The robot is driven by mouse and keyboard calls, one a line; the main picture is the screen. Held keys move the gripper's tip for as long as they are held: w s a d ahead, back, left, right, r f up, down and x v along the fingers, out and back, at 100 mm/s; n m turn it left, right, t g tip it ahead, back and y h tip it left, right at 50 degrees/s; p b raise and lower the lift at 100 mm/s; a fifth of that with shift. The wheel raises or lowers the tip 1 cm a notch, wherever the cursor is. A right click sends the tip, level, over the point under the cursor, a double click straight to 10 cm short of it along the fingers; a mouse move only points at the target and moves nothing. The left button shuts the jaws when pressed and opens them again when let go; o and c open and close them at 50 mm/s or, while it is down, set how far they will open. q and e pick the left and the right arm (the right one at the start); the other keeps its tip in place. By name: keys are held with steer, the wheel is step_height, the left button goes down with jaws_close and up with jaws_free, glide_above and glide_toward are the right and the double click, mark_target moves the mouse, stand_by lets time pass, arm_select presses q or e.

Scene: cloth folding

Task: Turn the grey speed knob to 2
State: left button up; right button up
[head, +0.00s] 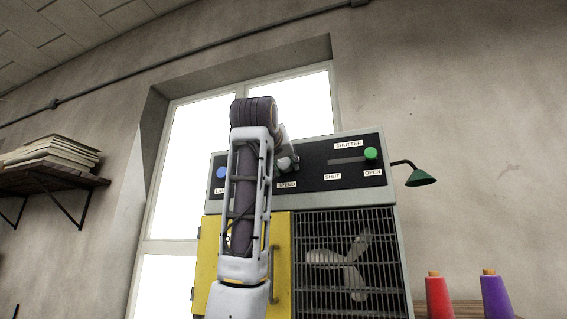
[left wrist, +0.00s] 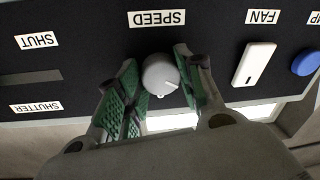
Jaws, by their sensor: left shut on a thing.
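The grey speed knob (left wrist: 160,75) sits on the black control panel beside the upside-down SPEED label (left wrist: 157,18) in the left wrist view. My left gripper (left wrist: 160,88) is shut on the knob, one green-padded finger on each side. In the head view my left gripper (head: 287,161) is at the panel above the SPEED label (head: 287,185), and my arm hides part of the panel. I see no scale numbers around the knob. My right gripper is not in view.
The FAN switch (left wrist: 254,64) and blue button (left wrist: 306,63) flank the knob on one side. The shutter slider with its green knob (head: 370,154) is at the panel's right. Below are a yellow door (head: 280,250) and fan grille (head: 385,270). A green lamp (head: 420,178) juts out right.

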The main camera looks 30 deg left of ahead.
arm_select(q)
steer(key=shift+m, duration=0.4)
steer(key=m+b, duration=0.1)
steer(key=m, duration=0.3)
steer(key=shift+m+t, duration=0.3)
steer(key=shift+m, duration=0.1)
steer(key=m+b, duration=0.1)
steer(key=m, duration=0.2)
steer(key=shift+a, duration=0.1)
steer(key=shift+m+t+h, duration=0.3)
steer(key=shift+m, duration=1.5)
steer(key=shift+f, duration=0.1)
steer(key=o, duration=1)
steer(key=shift+s, duration=0.1)
